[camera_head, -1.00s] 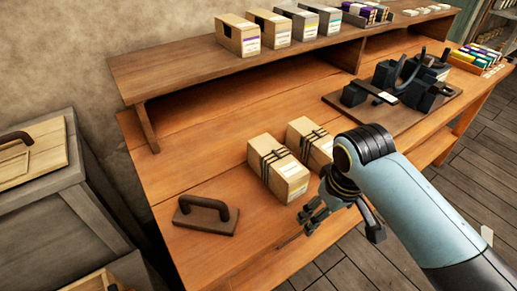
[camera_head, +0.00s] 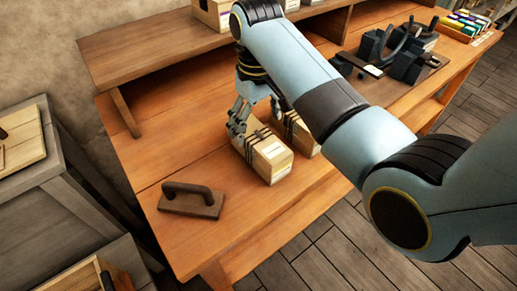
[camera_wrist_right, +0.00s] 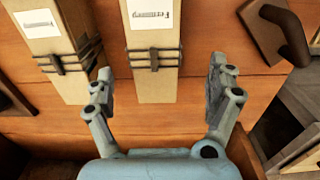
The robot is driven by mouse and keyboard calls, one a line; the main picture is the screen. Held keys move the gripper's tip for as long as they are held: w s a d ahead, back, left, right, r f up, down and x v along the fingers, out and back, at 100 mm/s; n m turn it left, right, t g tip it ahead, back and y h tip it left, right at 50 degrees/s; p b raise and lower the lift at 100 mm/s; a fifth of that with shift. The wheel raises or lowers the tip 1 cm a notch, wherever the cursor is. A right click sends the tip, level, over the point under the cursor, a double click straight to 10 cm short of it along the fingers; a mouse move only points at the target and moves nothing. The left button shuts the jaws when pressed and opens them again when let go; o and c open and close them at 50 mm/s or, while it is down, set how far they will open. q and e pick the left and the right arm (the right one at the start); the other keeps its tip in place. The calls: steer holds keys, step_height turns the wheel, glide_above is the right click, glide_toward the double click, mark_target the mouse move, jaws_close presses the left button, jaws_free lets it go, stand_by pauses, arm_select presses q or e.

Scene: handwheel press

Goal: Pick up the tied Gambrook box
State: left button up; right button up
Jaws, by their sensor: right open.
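Two light cardboard boxes tied with dark cord lie side by side on the wooden bench. The left tied box (camera_head: 272,163) also shows in the right wrist view (camera_wrist_right: 153,88); its printed name is too blurred to read surely. The right tied box (camera_head: 304,142) is partly hidden by my arm and also shows in the right wrist view (camera_wrist_right: 72,84), its label unreadable. I cannot tell which is Gambrook. My right gripper (camera_head: 257,121) is open and empty at the far end of the left box, its fingers spread to either side of it. My left gripper is out of view.
A wooden block with a handle (camera_head: 192,199) lies left of the boxes. A raised shelf (camera_head: 150,60) runs along the back with boxes on it. A dark press (camera_head: 405,58) stands at the right.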

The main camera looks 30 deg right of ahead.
mark_target(258, 138)
step_height(258, 138, down, 5)
steer(key=f, duration=0.5)
steer(key=shift+w+d+f, duration=0.1)
steer(key=shift+d+f, duration=0.1)
steer(key=shift+d, duration=0.2)
steer(key=c, duration=1.2)
